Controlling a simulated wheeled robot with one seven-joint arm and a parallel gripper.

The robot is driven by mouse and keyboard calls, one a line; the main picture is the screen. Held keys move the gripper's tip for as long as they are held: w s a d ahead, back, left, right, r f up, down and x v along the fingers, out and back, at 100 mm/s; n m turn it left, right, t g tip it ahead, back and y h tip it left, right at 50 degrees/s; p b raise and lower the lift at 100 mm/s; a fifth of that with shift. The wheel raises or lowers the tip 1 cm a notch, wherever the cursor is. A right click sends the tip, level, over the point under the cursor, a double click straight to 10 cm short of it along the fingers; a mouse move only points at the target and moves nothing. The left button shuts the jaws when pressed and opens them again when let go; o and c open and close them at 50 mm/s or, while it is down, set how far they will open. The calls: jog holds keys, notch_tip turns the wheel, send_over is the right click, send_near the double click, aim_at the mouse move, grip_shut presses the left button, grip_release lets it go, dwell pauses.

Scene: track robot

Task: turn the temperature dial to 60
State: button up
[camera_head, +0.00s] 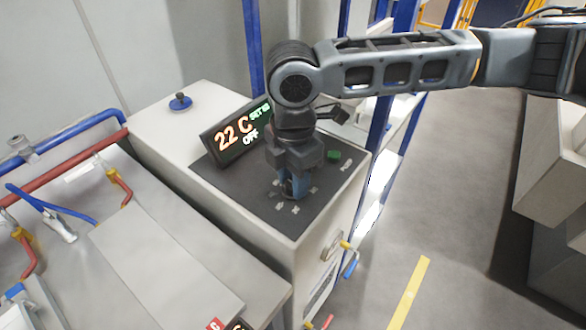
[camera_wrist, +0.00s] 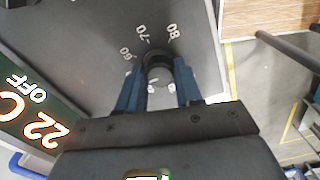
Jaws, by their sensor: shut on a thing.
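The temperature dial (camera_wrist: 158,62) is a dark round knob on the dark control panel, with white numbers around it; 60, 70 and 80 are readable in the wrist view. My gripper (camera_wrist: 158,80) points down at the panel, and its blue fingers are shut on the dial from two sides. In the head view my gripper (camera_head: 292,188) covers most of the dial. Where the dial's pointer stands cannot be told. The display (camera_head: 240,132) behind the dial reads 22 C and OFF, with small green text partly hidden by my arm.
A green button (camera_head: 334,155) sits on the panel right of my gripper. A blue knob (camera_head: 180,102) stands on the cabinet top (camera_head: 160,130) at the back left. Red and blue pipes with valves (camera_head: 118,185) are at the left. Open floor lies to the right.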

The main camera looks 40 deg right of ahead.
jog(key=m+p, duration=0.2)
jog(key=m, duration=0.2)
jog(key=shift+a+r+m, duration=0.1)
jog(key=shift+m, duration=0.2)
jog(key=m+p, duration=0.2)
jog(key=m, duration=0.2)
dwell(0.5)
jog(key=o, duration=1)
jog(key=shift+o, duration=0.2)
notch_tip(320, 180, up, 8)
jog(key=shift+f+b, duration=0.2)
jog(key=shift+b, duration=0.15)
